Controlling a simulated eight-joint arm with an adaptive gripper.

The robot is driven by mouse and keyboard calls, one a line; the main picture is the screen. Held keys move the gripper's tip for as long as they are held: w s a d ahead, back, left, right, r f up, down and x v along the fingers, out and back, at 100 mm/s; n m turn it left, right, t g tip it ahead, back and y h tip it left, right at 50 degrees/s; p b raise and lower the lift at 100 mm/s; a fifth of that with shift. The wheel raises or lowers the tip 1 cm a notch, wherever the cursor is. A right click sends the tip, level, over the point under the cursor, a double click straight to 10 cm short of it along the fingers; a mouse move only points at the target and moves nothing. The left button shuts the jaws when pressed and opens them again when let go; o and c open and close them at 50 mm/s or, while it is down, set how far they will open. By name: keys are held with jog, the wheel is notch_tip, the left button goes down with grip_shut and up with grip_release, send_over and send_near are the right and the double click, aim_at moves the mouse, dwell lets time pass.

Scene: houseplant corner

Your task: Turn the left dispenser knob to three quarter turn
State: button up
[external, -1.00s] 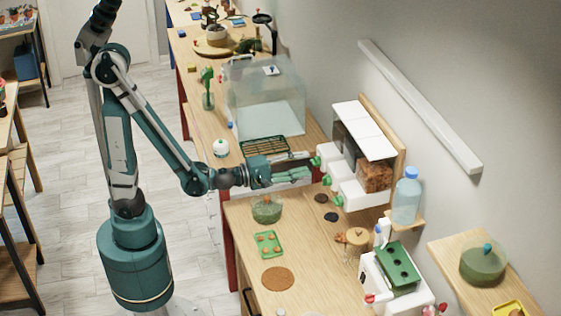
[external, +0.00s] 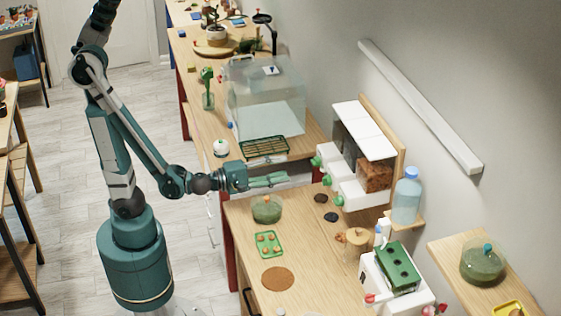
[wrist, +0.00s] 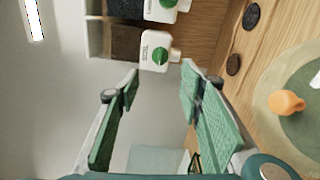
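The dispenser (external: 347,187) is a row of white units with green knobs under a white lid on the wall. The left knob (external: 316,161) is green, on the leftmost white front. In the wrist view the left knob (wrist: 160,55) is beyond the fingertips, between them. Its exact turn angle is hard to read. My gripper (external: 287,180) is open and empty, apart from the knob and to its left in the external view. Both green-padded fingers are wide apart in the wrist view (wrist: 160,82).
The middle knob (external: 326,180) and right knob (external: 339,201) are close beside the left one. A glass tank (external: 265,105) and green rack (external: 264,147) stand farther back. A green-lidded bowl (external: 266,210) and dark discs (external: 331,217) are on the table below.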

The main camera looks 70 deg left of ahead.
dwell(0.5)
jog(key=n+y+p, duration=0.1)
jog(key=n+p, duration=0.4)
jog(key=n, duration=1.5)
send_near(315, 162)
jog(key=shift+w+a+f, duration=0.25)
jog(key=shift+w+f, duration=0.05)
jog(key=w+b, duration=0.1)
jog(key=w, duration=0.6)
jog(key=shift+w+a, duration=0.3)
jog(key=shift+w, duration=0.1)
jog(key=c, duration=0.9)
